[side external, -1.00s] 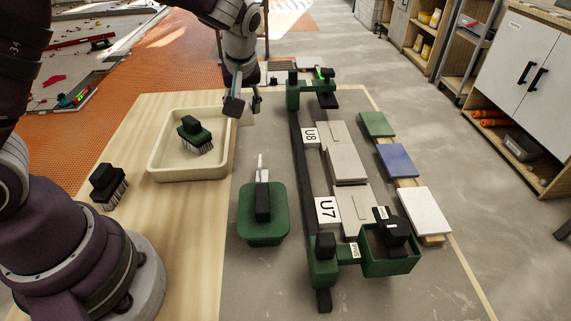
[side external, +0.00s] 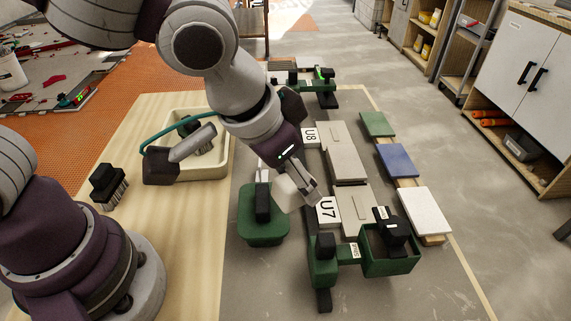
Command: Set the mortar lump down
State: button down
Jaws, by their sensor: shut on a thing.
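My gripper (side external: 303,190) points down over the middle of the bench, between the green tub and the U7 label. It is shut on a pale lump, apparently the mortar lump (side external: 287,196), which is partly hidden by the fingers. I cannot tell whether the lump touches anything below. Two grey tiles lie in a row to the right, the far tile (side external: 345,153) by the U8 label and the near tile (side external: 355,208) by the U7 label (side external: 327,211).
A green tub (side external: 262,228) with a black-handled tool stands left of the lump. A green box (side external: 390,262) stands at the near end of the tiles. Green, blue and white samples (side external: 425,211) lie at right. A cream tray (side external: 215,172) and a brush (side external: 108,187) are at left.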

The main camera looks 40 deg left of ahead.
jog(key=s+d+m+g+h, duration=0.1)
jog(key=s+d+m+h, duration=0.1)
jog(key=s+d+m, duration=0.35)
jog(key=s+f, duration=0.1)
jog(key=f, duration=0.2)
jog(key=a+f, duration=0.1)
jog(key=f, duration=0.2)
jog(key=s+f, duration=0.1)
jog(key=f, duration=0.2)
jog(key=shift+s+a+f, duration=0.25)
jog(key=shift+s, duration=0.05)
jog(key=shift+w+d+f, duration=0.1)
jog(key=shift+f, duration=0.15)
jog(key=w+d, duration=0.3)
jog(key=d, duration=0.1)
jog(key=w+d+f, duration=0.1)
jog(key=w+d, duration=0.2)
jog(key=d, duration=0.1)
jog(key=w+d, duration=0.3)
jog(key=d, duration=0.2)
jog(key=shift+f, duration=2)
jog(key=shift+f, duration=0.1)
jog(key=c, duration=0.7)
grip_release()
jog(key=shift+o, duration=0.2)
